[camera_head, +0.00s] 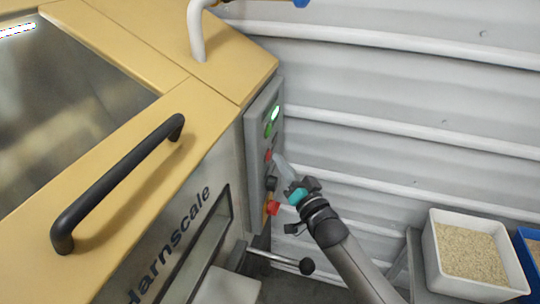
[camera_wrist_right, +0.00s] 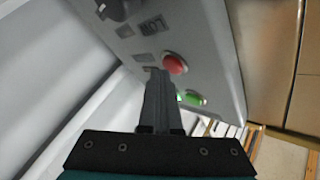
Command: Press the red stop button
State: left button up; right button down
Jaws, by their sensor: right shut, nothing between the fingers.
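The red stop button (camera_head: 268,154) is on the grey control panel (camera_head: 252,135) at the side of the yellow machine. In the right wrist view the round red button (camera_wrist_right: 175,64) shows clearly, with a green button (camera_wrist_right: 193,98) beside it. My right gripper (camera_head: 278,158) reaches in from the lower right, its fingers close in front of the panel at the red button. In the right wrist view its shut, empty fingers (camera_wrist_right: 158,74) end just left of the red button. I cannot tell whether they touch the panel. My left gripper is out of view.
Below the red button are a black knob (camera_head: 271,184) and a larger red knob (camera_head: 273,207). A lever with a black ball (camera_head: 306,266) sticks out lower down. A black handle (camera_head: 115,182) crosses the machine's top. A white bin (camera_head: 434,262) of grain stands at right, by the ribbed wall.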

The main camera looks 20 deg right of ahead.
jog(key=shift+w+a, duration=0.25)
jog(key=shift+a, duration=0.1)
dwell(0.7)
dwell(0.4)
jog(key=shift+s+d+p, duration=0.4)
jog(key=shift+s+d, duration=0.15)
jog(key=shift+d, duration=0.15)
jog(key=shift+d, duration=0.1)
jog(key=s+d, duration=0.1)
jog(key=d, duration=0.1)
jog(key=s+d+p, duration=0.1)
jog(key=s, duration=0.1)
jog(key=shift+d, duration=0.4)
dwell(0.4)
